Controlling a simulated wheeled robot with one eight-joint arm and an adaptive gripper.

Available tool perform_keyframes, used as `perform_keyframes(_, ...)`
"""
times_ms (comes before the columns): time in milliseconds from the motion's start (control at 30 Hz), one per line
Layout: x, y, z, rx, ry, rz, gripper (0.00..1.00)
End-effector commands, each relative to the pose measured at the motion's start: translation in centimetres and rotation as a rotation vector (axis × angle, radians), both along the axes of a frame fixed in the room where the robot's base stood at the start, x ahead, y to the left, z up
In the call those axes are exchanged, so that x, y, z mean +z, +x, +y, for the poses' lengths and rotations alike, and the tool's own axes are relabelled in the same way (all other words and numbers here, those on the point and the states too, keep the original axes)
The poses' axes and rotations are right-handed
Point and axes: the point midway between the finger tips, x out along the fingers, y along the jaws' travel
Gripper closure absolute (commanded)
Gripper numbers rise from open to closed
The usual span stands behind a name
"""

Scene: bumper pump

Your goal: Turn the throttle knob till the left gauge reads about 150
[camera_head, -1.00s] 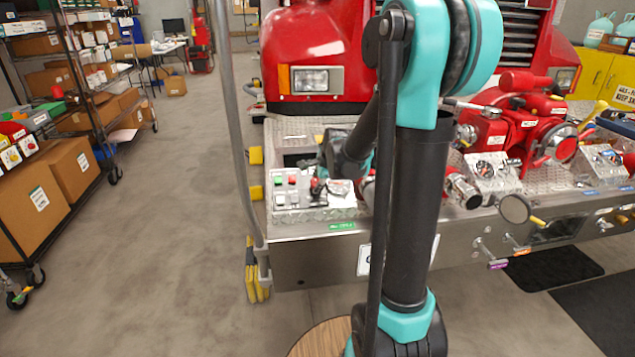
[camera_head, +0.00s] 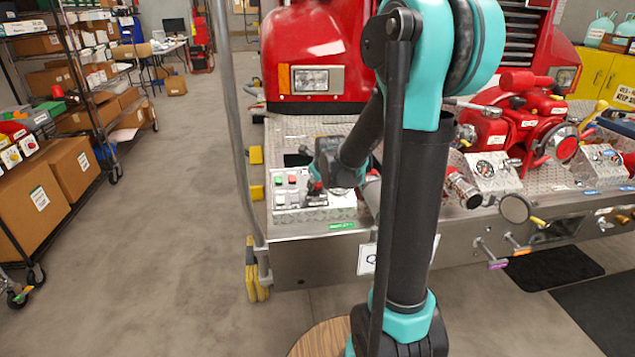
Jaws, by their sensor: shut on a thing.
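The control panel (camera_head: 336,215) is a silvery box with green and red buttons on the bumper at the left. My gripper (camera_head: 315,187) is over this panel, its fingers small and partly hidden by my wrist. It is shut on the throttle knob, which is almost wholly covered; only a bit of red shows at the fingertips.
The red pump (camera_head: 517,128) with pipes and valves stands on the bumper at the right. A round mirror-like disc (camera_head: 515,209) juts out at the bumper's front edge. A grey upright pole (camera_head: 232,120) stands left of the panel.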

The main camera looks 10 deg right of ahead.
Motion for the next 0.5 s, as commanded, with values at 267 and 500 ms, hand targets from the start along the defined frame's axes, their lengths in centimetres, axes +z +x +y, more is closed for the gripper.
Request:
perform_keyframes(267, -0.05, -0.09, 0.03, -0.134, 0.081, 0.002, 0.92)
perform_keyframes(500, -0.05, -0.10, 0.00, -0.190, 0.113, 0.002, 0.92)
